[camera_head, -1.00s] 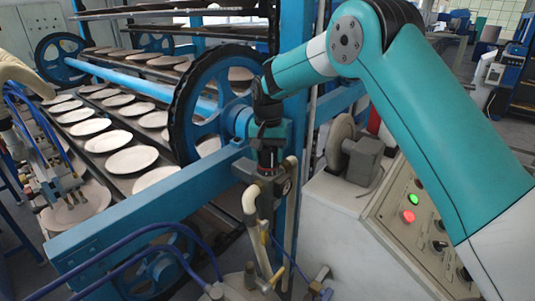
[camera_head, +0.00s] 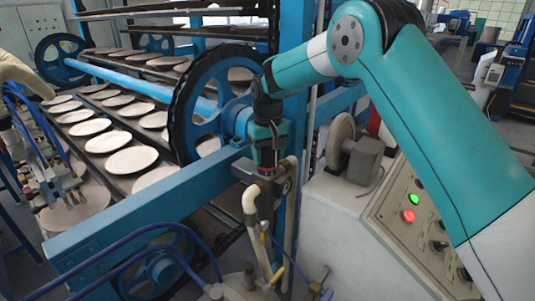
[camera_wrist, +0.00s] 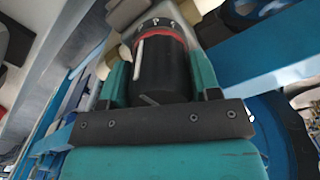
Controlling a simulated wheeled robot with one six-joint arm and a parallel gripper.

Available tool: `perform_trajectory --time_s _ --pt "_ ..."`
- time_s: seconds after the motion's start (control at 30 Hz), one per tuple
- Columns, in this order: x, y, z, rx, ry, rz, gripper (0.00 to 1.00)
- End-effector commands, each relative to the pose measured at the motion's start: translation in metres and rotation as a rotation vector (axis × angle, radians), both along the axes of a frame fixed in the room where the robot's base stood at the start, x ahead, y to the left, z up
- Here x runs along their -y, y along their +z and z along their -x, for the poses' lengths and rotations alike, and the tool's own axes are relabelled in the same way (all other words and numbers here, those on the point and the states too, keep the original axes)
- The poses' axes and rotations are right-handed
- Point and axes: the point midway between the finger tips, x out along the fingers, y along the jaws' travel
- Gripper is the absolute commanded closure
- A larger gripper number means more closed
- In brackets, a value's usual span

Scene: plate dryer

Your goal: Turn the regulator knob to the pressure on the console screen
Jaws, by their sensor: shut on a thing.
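The regulator knob (camera_wrist: 160,72) is a black cylinder in the wrist view, with a pale line on its side. Beyond it are a red ring (camera_wrist: 165,35) and a dark band with white marks, too small to read. My gripper (camera_wrist: 160,75) has one teal finger on each side of the knob and is shut on it. In the head view my gripper (camera_head: 268,150) points down onto the regulator, beside the blue frame, and mostly hides the knob. The console (camera_head: 415,225) is at the right, partly behind my arm. No screen reading is visible.
A large blue wheel (camera_head: 212,100) and blue beam (camera_head: 150,205) are close left of my gripper. Racks of pale plates (camera_head: 132,160) lie behind. Blue hoses (camera_head: 120,262) and pipes run below. The console shows a green light (camera_head: 414,198) and a red light (camera_head: 408,215).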

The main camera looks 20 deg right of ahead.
Motion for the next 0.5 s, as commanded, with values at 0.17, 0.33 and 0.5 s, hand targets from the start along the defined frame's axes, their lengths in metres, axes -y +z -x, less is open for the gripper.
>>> perform_trajectory --time_s 0.17,0.33,0.5 --pt "0.0 0.0021 -0.0011 0.005 0.005 -0.001 0.67" --pt "0.0 0.0022 -0.0011 0.005 0.004 -0.001 0.67" --pt "-0.0001 0.0019 -0.001 0.005 0.004 -0.001 0.18"
